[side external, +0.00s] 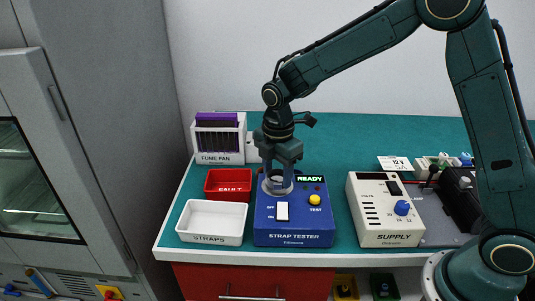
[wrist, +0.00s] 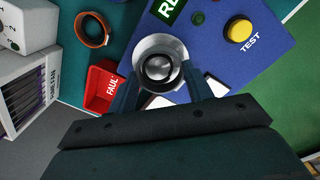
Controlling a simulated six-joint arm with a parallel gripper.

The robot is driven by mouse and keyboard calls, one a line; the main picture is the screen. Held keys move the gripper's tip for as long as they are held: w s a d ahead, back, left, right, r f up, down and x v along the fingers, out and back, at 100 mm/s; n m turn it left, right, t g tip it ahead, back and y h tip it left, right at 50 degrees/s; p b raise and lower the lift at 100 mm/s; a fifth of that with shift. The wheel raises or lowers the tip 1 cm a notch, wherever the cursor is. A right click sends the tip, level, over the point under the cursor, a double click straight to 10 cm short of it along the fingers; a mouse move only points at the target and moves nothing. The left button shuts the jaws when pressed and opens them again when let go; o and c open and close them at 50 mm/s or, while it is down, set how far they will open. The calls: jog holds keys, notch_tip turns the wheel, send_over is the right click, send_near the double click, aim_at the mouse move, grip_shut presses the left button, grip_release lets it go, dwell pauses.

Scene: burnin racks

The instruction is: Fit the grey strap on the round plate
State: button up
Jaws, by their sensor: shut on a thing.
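The grey strap (wrist: 144,49) is a ring held between the fingertips of my gripper (wrist: 161,74) in the wrist view. A round, shiny metal part, apparently the round plate (wrist: 158,67), shows inside the ring. In the side view my gripper (side external: 277,168) points down over the back left of the blue strap tester (side external: 300,239), with the grey ring low at the tester's top. My fingers and the ring hide much of the plate. I cannot tell whether the strap is fully down around it. The tester's display (side external: 310,179) reads READY in green.
An empty white STRAPS tray (side external: 212,240) and a red FAULT bin (side external: 228,184) stand left of the tester. The cream supply box (side external: 387,231) stands to its right. A brown ring (wrist: 81,32) lies on the table. The fume fan (side external: 218,157) is at the back left.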

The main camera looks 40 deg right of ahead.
jog(key=shift+f, duration=0.45)
dwell(0.9)
jog(key=o, duration=1)
jog(key=shift+o, duration=0.2)
jog(key=shift+r, duration=2.5)
jog(key=shift+r, duration=0.15)
notch_tip(320, 180, up, 4)
jog(key=shift+f, duration=0.15)
